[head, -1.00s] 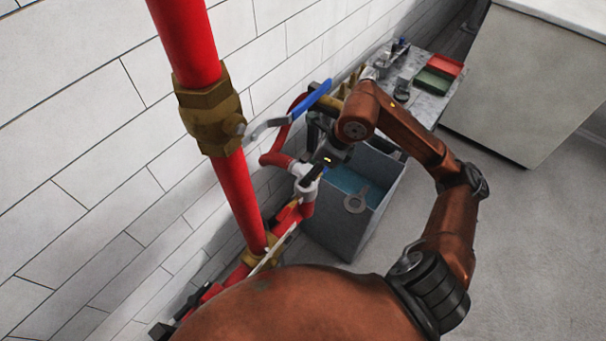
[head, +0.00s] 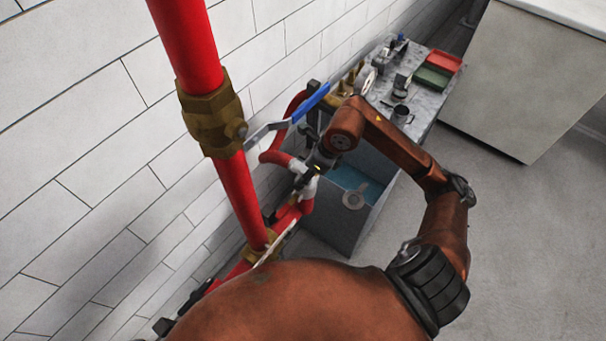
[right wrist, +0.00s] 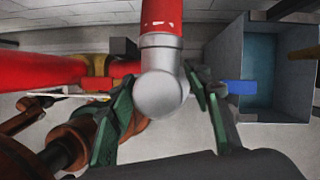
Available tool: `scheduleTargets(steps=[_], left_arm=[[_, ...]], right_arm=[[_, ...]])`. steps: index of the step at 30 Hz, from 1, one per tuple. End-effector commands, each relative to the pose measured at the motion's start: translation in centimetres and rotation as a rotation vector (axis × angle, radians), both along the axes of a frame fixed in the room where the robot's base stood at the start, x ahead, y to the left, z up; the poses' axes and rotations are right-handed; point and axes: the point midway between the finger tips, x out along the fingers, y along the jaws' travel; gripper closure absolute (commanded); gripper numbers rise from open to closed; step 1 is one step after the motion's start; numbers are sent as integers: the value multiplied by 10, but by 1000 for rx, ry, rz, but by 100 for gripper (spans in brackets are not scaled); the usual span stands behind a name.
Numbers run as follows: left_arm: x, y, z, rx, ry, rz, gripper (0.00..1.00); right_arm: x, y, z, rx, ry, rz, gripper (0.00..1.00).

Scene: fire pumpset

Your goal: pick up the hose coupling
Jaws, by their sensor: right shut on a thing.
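The hose coupling (right wrist: 163,92) is a pale grey, rounded fitting on the end of a red hose (right wrist: 161,22). In the head view the coupling (head: 307,187) shows low beside the wall pipework, partly covered by my gripper. My right gripper (head: 311,171) reaches down to it from above and to the right. In the right wrist view the green-padded fingers of my right gripper (right wrist: 163,105) stand on either side of the coupling, shut on it.
A red standpipe (head: 238,190) with a brass valve (head: 213,120) rises along the tiled wall. A blue lever (head: 311,102) is close to my right wrist. A grey bin (head: 335,225) with blue inside stands just right. A bench (head: 428,75) holds trays and small parts behind.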

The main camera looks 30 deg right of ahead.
Motion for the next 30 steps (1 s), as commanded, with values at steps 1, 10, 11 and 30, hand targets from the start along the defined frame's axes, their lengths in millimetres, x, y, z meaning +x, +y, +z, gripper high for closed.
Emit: scheduleTargets(steps=[1,10,11,30], left_arm=[[-1,0,0,0,1,0,60],[-2,0,0,0,2,0,60],[-2,0,0,0,2,0,60],[1,0,16,0,-1,0,60]], right_arm=[[0,0,0,0,-1,0,78],[1,0,1,1,-3,1,94],[1,0,1,1,-3,1,94],[-1,4,43,0,-4,3,94]])
